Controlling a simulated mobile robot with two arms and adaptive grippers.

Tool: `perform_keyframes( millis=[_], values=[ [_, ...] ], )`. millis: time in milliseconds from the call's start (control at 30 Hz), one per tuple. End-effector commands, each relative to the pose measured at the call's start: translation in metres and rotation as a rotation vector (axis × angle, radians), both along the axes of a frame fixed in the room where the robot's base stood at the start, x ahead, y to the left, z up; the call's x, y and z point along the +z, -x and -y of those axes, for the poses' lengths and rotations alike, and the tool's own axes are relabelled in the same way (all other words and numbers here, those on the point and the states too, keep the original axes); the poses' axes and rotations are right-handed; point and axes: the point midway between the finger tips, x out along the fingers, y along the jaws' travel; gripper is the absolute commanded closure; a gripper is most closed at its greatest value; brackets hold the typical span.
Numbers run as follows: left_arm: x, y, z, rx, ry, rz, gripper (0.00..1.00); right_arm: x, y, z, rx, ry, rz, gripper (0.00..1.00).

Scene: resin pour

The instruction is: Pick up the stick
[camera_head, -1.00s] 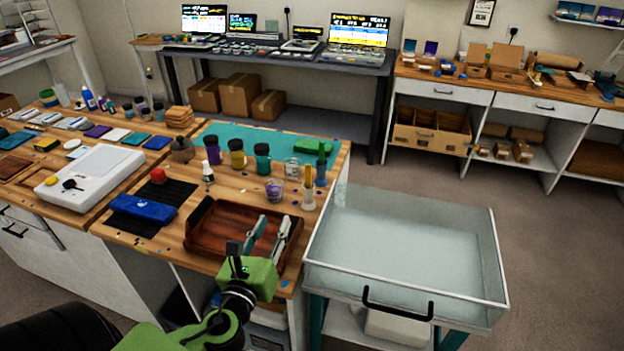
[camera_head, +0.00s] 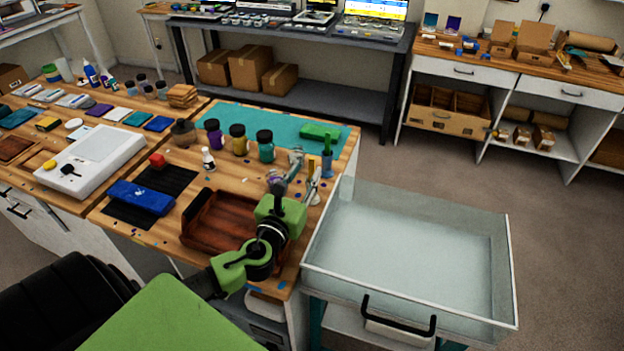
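A pale holder with a thin tan stick (camera_head: 315,185) stands upright near the right edge of the wooden table, beside a blue bottle (camera_head: 327,162). The small overlap with the stick makes contact hard to tell.
A brown wooden tray (camera_head: 212,218) lies under my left gripper. Dark-lidded jars, including a teal one (camera_head: 265,150), stand behind it. A clear-walled basin (camera_head: 405,240) is to the right.

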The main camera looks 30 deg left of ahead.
Motion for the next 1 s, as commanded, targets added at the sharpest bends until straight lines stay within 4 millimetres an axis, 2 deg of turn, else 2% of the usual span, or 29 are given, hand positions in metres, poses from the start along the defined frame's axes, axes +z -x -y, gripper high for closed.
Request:
perform_keyframes(
  millis=[200,400,667,700,800,1000],
  values=[
    [0.005,-0.024,-0.006,0.002,0.0,0.002,0.69,0.013,-0.024,0.0,0.001,-0.002,0.035,0.6],
    [0.003,-0.048,-0.011,0.001,0.001,0.001,0.69,0.018,-0.022,0.001,0.001,0.0,0.032,0.6],
    [0.001,-0.052,-0.012,0.0,0.001,-0.001,0.69,0.017,-0.015,0.002,0.0,0.001,0.022,0.6],
    [0.001,-0.052,-0.012,0.0,0.001,-0.001,0.71,0.017,-0.014,0.002,0.0,0.002,0.02,0.6],
    [0.001,-0.051,-0.012,0.0,0.001,-0.001,0.97,0.017,-0.012,0.003,0.0,0.002,0.018,0.6],
    [0.001,-0.051,-0.012,0.0,0.001,-0.001,1.0,0.017,-0.012,0.003,0.0,0.002,0.017,0.6]
  ],
)
